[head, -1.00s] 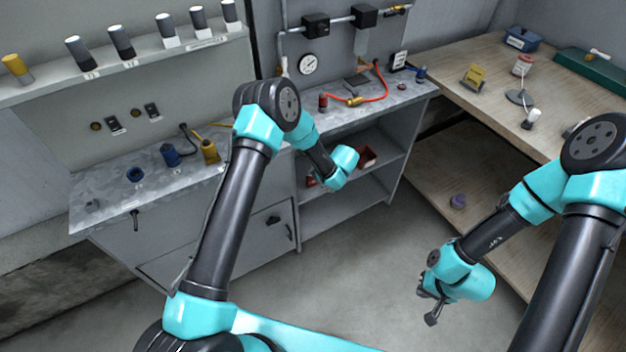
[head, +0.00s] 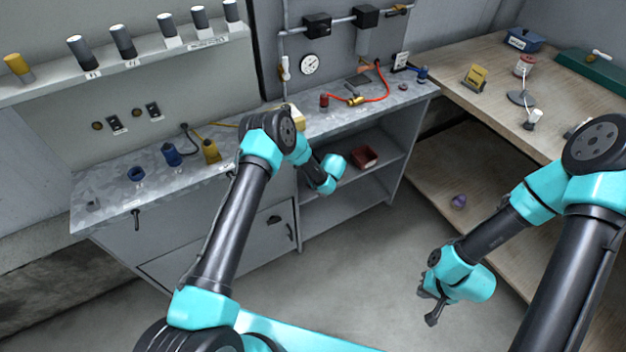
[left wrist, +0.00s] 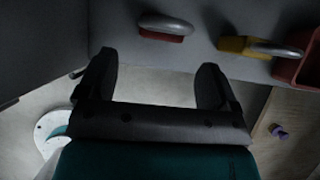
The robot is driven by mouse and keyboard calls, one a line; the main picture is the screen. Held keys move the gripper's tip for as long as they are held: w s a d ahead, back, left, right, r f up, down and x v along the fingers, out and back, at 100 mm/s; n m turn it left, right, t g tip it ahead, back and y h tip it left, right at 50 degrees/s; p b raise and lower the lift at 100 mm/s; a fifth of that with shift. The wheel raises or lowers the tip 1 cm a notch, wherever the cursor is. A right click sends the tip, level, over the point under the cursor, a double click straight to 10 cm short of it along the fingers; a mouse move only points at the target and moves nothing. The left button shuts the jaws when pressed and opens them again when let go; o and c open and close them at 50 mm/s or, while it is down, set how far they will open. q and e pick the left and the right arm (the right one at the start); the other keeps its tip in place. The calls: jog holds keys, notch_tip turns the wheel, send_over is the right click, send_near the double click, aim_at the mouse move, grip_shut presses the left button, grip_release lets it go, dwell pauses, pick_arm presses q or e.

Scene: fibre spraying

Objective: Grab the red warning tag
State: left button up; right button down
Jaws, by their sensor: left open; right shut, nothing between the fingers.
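I cannot pick out a red warning tag for certain. In the left wrist view a red piece with a grey loop (left wrist: 165,30) lies at the top, and a yellow piece with a similar loop (left wrist: 245,47) lies to its right. My left gripper (left wrist: 156,85) is open and empty, with the red piece beyond the space between its fingers. In the head view its fingers are hidden by my left arm, at the cabinet's shelves. My right gripper (head: 432,314) is shut and empty over the floor, away from the benches.
A red bin (head: 378,153) stands on the cabinet's upper shelf (head: 350,177) and shows at the right edge of the left wrist view. The grey worktop (head: 110,199) above holds a red hose (head: 384,88). A wooden bench (head: 455,52) stands right. The floor between is clear.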

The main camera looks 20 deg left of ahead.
pick_arm(q)
jog(key=shift+w+a+f, duration=0.2)
jog(key=shift+w+f, duration=0.05)
jog(key=shift+f, duration=0.3)
jog(key=shift+x, duration=2.65)
jog(key=shift+w+a+r, duration=0.1)
jog(key=shift+w+r, duration=0.05)
jog(key=shift+r, duration=0.05)
jog(key=c, duration=1)
jog(key=shift+c, duration=0.2)
